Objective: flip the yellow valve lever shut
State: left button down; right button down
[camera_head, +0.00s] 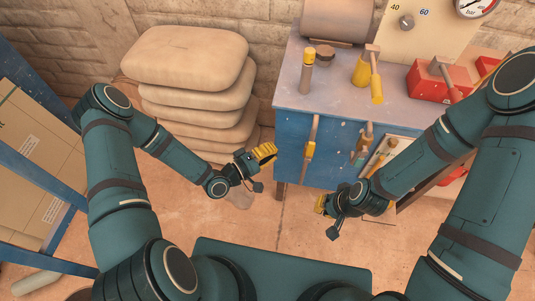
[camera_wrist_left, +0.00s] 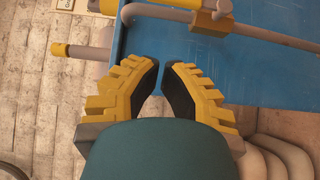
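A yellow valve (camera_head: 360,69) stands on the cabinet top, with a grey lever ending in a yellow grip (camera_head: 376,90) that points toward the front edge. My left gripper (camera_head: 265,152) is in front of the blue cabinet's left corner, lower than the valve and apart from it. In the left wrist view its fingers (camera_wrist_left: 162,68) have a narrow gap between the tips and nothing in it. That view also shows a grey pipe with a yellow block (camera_wrist_left: 212,20) against blue metal. My right gripper (camera_head: 321,206) hangs low in front of the cabinet; its finger opening is unclear.
The blue cabinet (camera_head: 292,137) carries a yellow-capped post (camera_head: 307,75) and a red valve (camera_head: 433,82). Stacked sacks (camera_head: 190,60) stand left. Floor between cabinet and my base is clear.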

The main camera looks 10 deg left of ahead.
aim_at(310, 152)
pick_arm(q)
jog(key=w+d, duration=0.4)
jog(key=d, duration=0.4)
jog(key=shift+r, duration=0.1)
jog(key=shift+d+r, duration=0.1)
jog(key=shift+d, duration=0.15)
